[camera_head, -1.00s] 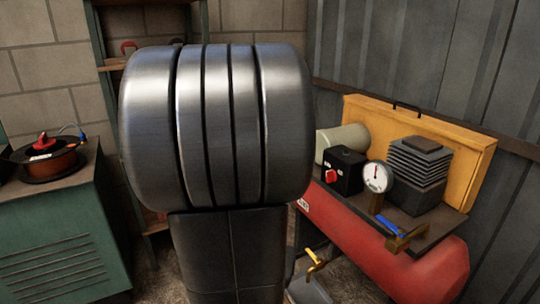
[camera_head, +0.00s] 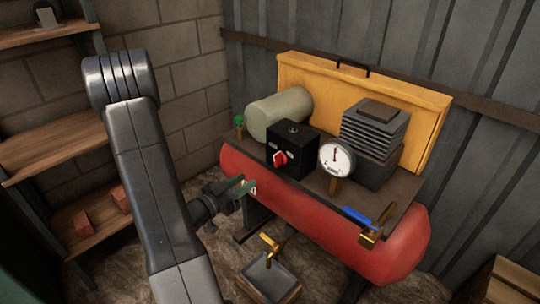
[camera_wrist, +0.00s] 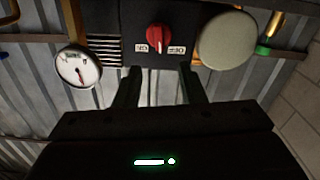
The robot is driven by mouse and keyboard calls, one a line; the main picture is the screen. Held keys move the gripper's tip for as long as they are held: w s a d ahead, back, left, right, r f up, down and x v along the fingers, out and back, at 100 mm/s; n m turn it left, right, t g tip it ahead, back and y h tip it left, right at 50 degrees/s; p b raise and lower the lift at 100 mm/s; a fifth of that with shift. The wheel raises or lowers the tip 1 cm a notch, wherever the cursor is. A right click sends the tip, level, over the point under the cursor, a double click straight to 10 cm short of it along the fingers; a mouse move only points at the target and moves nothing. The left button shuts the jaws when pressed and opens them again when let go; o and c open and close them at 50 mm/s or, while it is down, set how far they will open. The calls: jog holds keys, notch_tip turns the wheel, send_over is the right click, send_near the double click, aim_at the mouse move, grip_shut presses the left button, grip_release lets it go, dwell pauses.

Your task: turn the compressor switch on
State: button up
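The compressor (camera_head: 300,209) has a red tank. On top of it sits a black switch box (camera_head: 299,150) with a red rotary knob (camera_head: 280,159). In the wrist view the red knob (camera_wrist: 158,40) stands roughly upright between two small white labels, which appear upside down. I cannot tell for sure which setting it points to. My gripper (camera_head: 244,188) is in front of the tank's left end, below and left of the knob. In the wrist view my gripper's two fingers (camera_wrist: 160,80) are apart with nothing between them, and the knob lies beyond their tips.
A pressure gauge (camera_head: 336,158) stands right of the switch box, and a blue-handled valve (camera_head: 360,217) farther right. A beige cylinder (camera_head: 280,113) is behind the box. A brass tap (camera_head: 269,244) is below the tank. Wooden shelves (camera_head: 55,165) stand at left.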

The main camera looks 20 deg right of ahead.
aim_at(275, 162)
jog(key=x, duration=1.3)
jog(key=shift+d+r, duration=0.1)
jog(key=shift+d, duration=0.2)
jog(key=shift+c, duration=0.5)
